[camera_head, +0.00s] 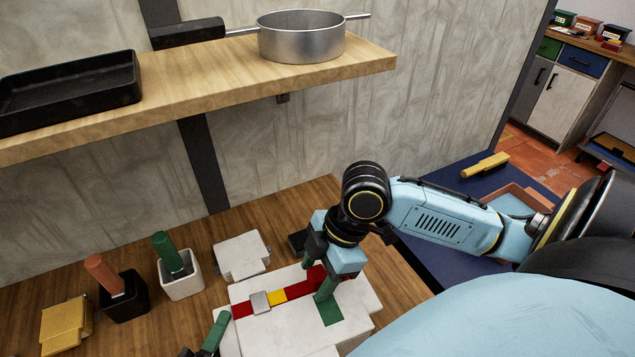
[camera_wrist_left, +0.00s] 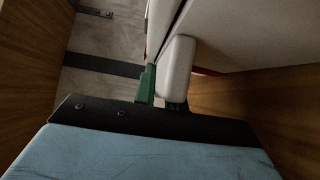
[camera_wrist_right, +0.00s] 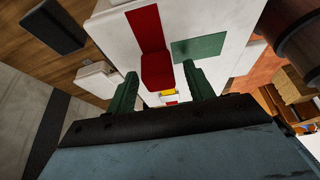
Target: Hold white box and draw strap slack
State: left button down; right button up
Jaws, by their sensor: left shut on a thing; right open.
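The white box (camera_head: 285,330) lies on the wooden table, with a red strap (camera_head: 242,310) across its top. On the strap are a grey buckle (camera_head: 260,302) and a yellow piece (camera_head: 278,297); a green patch (camera_head: 330,312) lies beside it. My left gripper (camera_head: 214,335) is at the box's left side. In the left wrist view its green fingers (camera_wrist_left: 162,90) are shut on a rounded white part (camera_wrist_left: 179,65) of the box. My right gripper (camera_head: 317,275) is open above the box's right part. In the right wrist view the red strap end (camera_wrist_right: 157,70) shows between its fingers (camera_wrist_right: 160,88); contact cannot be told.
A smaller white block (camera_head: 241,255) lies behind the box. Left of it stand a white cup (camera_head: 181,287) with a green handle, a black cup (camera_head: 124,303) with an orange handle, and a yellow block (camera_head: 66,325). A shelf (camera_head: 215,80) with a pan (camera_head: 301,40) and black tray (camera_head: 70,88) overhangs.

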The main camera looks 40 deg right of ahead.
aim_at(315, 274)
pick_arm(q)
jog(key=shift+s+f, duration=0.15)
jog(key=shift+f, duration=0.15)
pick_arm(e)
jog(key=shift+c, duration=0.2)
pick_arm(q)
jog(key=shift+a, duration=0.1)
pick_arm(e)
grip_shut()
jog(key=shift+w+a, duration=0.25)
jog(key=shift+a, duration=0.55)
jog(key=shift+w+a, duration=0.3)
jog(key=shift+a, duration=0.45)
jog(key=shift+w+a, duration=0.25)
jog(key=shift+a, duration=0.55)
jog(key=shift+o, duration=0.2)
grip_release()
jog(key=v, duration=1.2)
